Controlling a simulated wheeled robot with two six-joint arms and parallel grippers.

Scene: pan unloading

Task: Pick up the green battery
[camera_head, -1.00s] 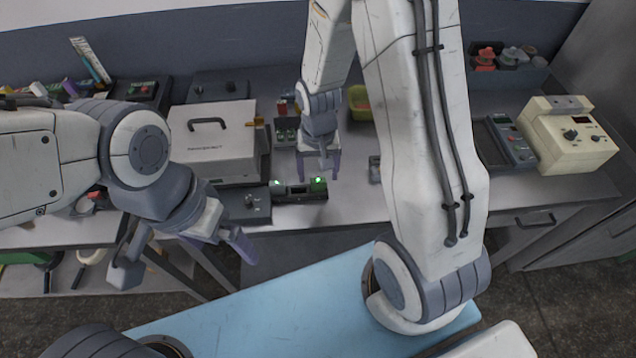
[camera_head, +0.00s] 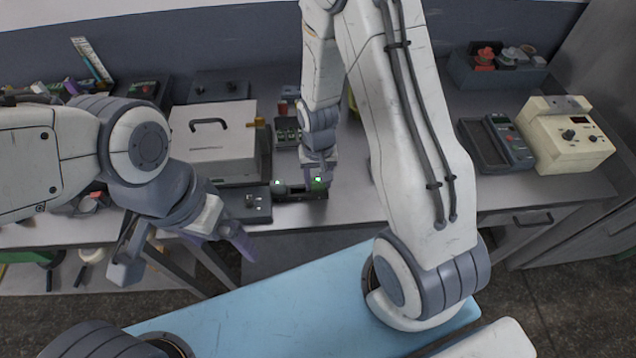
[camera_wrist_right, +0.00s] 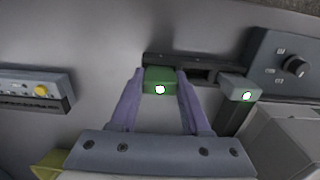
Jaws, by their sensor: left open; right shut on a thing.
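The green battery (camera_wrist_right: 160,80) sits between the two purple fingers of my right gripper (camera_wrist_right: 161,90) in the right wrist view, which is shut on it. In the head view the battery (camera_head: 318,181) shows small at the right end of a dark holder (camera_head: 300,196), partly hidden by my right gripper (camera_head: 317,172). The holder (camera_wrist_right: 205,66) lies behind the battery in the wrist view. Whether the battery is clear of the holder cannot be told. My left gripper (camera_head: 185,262) is open and empty, in front of the table's front edge.
A grey block with a light (camera_wrist_right: 240,88) is at the holder's other end. A white box (camera_head: 213,145) and a dark knob unit (camera_head: 257,205) stand left of the holder. A cream meter (camera_head: 565,138) stands at the right. The table (camera_head: 350,205) is clear right of the holder.

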